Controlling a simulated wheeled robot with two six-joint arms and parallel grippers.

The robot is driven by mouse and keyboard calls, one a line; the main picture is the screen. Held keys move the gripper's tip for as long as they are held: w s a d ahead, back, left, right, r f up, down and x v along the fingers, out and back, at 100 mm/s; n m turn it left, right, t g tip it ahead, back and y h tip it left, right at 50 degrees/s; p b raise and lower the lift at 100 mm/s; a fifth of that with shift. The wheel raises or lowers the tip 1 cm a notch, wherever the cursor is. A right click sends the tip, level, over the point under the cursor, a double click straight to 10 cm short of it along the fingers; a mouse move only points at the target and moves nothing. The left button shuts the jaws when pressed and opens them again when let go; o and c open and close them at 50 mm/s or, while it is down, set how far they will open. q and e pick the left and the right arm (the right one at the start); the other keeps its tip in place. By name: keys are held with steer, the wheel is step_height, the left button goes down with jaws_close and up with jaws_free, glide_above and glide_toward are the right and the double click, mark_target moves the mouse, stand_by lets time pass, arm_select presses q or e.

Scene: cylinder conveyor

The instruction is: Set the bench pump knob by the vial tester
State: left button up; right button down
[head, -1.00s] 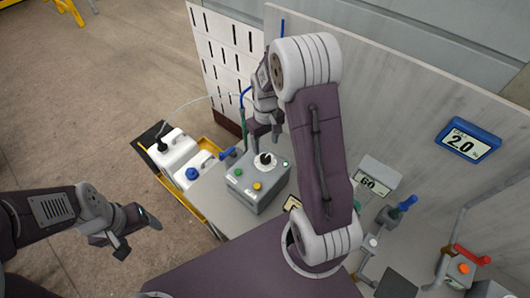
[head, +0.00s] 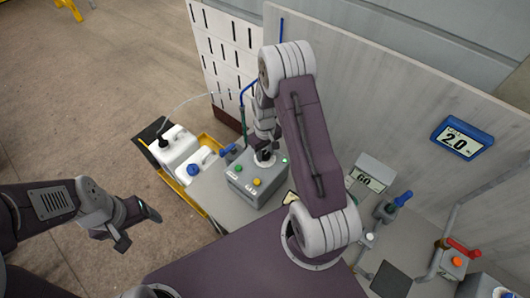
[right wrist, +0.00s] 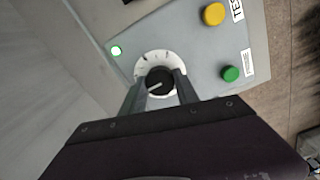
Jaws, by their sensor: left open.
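The grey pump box (head: 248,189) stands on the bench, with a green button, a yellow button and a lit green lamp on its sloped top. Its black knob (right wrist: 160,80) sits on a white dial; the pointer line runs toward the lower left in the right wrist view. My right gripper (head: 264,147) reaches down over the knob. In the right wrist view its two fingers (right wrist: 160,87) stand either side of the knob; whether they touch it is unclear. My left gripper (head: 138,224) is open and empty, over the floor left of the bench. A small display reading 60 (head: 366,180) stands right of the box.
A wall display (head: 461,138) reads 2.0. White canisters (head: 175,149) stand in a yellow tray left of the bench. A blue-handled valve (head: 402,199) and a red-handled valve (head: 463,247) are at right. The wall panel rises close behind my right arm.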

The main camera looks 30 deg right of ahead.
steer(key=shift+m, duration=0.3)
steer(key=m+b, duration=0.1)
steer(key=m, duration=0.6)
steer(key=shift+m+b, duration=0.3)
steer(key=shift+b, duration=0.05)
steer(key=m, duration=0.4)
steer(key=shift+b, duration=0.3)
steer(key=shift+m, duration=2)
steer(key=c, duration=0.9)
jaws_free()
